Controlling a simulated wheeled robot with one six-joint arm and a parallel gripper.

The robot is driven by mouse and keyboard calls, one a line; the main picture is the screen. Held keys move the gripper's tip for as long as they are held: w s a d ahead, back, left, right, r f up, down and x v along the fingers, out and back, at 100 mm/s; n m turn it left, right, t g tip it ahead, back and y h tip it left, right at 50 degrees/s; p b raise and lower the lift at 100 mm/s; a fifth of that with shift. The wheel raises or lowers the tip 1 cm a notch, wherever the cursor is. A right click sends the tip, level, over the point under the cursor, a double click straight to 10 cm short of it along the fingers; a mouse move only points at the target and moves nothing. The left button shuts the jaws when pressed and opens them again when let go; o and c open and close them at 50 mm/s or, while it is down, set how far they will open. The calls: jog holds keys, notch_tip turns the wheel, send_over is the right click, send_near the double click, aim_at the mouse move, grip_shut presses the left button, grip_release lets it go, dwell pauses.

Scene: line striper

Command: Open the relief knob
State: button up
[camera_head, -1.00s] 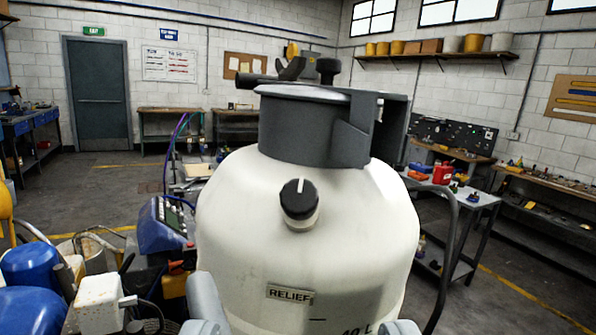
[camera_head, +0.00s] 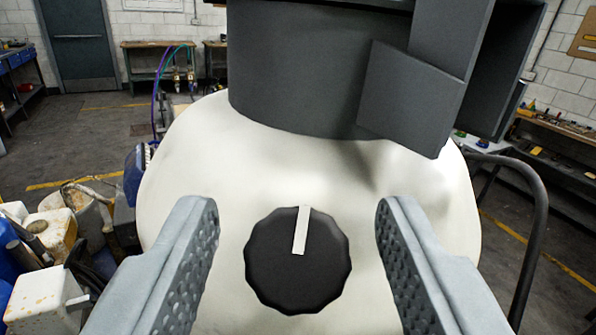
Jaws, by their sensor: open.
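The relief knob (camera_head: 297,275) is a black, scalloped round knob with a white pointer line that points up and very slightly right. It sits on the front of the cream-white tank (camera_head: 270,170). My gripper (camera_head: 297,225) is open, with one grey ridged finger to the left of the knob and one to the right. A gap shows between the knob and each finger, and neither appears to touch it. The RELIEF label is out of view.
A dark grey collar (camera_head: 300,75) with a boxy bracket (camera_head: 410,95) tops the tank just beyond the knob. A black curved tube (camera_head: 538,220) stands at the right. White and blue containers (camera_head: 50,285) crowd the lower left.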

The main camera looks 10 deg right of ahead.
jog(key=shift+w+d, duration=0.15)
jog(key=shift+w, duration=0.45)
jog(key=c, duration=1)
jog(key=shift+m+h, duration=0.3)
jog(key=shift+m, duration=0.1)
jog(key=m+g+h, duration=0.1)
jog(key=m+h, duration=0.1)
jog(key=m, duration=0.2)
jog(key=m+g+h, duration=0.1)
jog(key=m+h, duration=0.2)
jog(key=m, duration=0.1)
jog(key=shift+f+g, duration=0.1)
jog(key=shift+g, duration=0.2)
jog(key=shift+m+g+h, duration=0.75)
jog(key=shift+m+g, duration=0.3)
jog(key=shift+m, duration=0.7)
jog(key=shift+m+g+h, duration=0.75)
jog(key=shift+m+g, duration=0.3)
jog(key=shift+m, duration=1)
